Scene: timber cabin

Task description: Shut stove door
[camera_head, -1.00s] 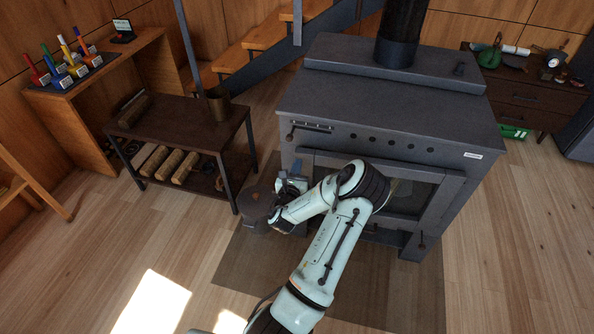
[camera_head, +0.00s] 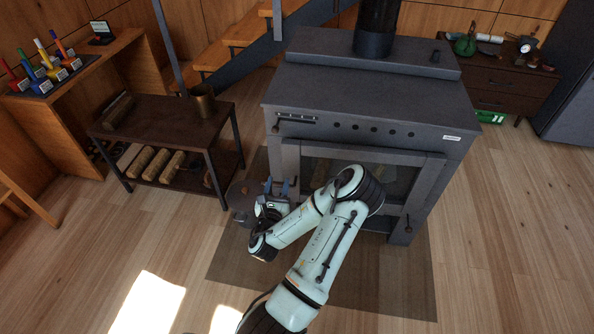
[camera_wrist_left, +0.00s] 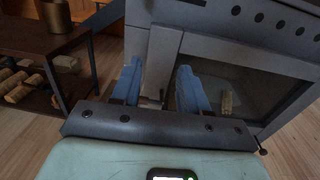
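The dark grey stove (camera_head: 370,95) stands at the centre back. Its front has a framed glass stove door (camera_head: 425,185), which my arm partly covers. In the left wrist view the door (camera_wrist_left: 240,85) looks nearly in line with the front, but I cannot tell whether a gap remains. My left gripper (camera_head: 280,186) is in front of the stove's left side. In the left wrist view its two blue fingers (camera_wrist_left: 158,92) are apart, with the stove's front left edge behind them. A small dark part shows between the fingers, unclear. My right gripper is not in view.
A low dark table (camera_head: 165,125) with a metal pot (camera_head: 203,100) and logs below stands left of the stove. A grey round object (camera_head: 240,196) is beside my gripper. A drawer cabinet (camera_head: 505,90) stands at the back right. The floor at the right is clear.

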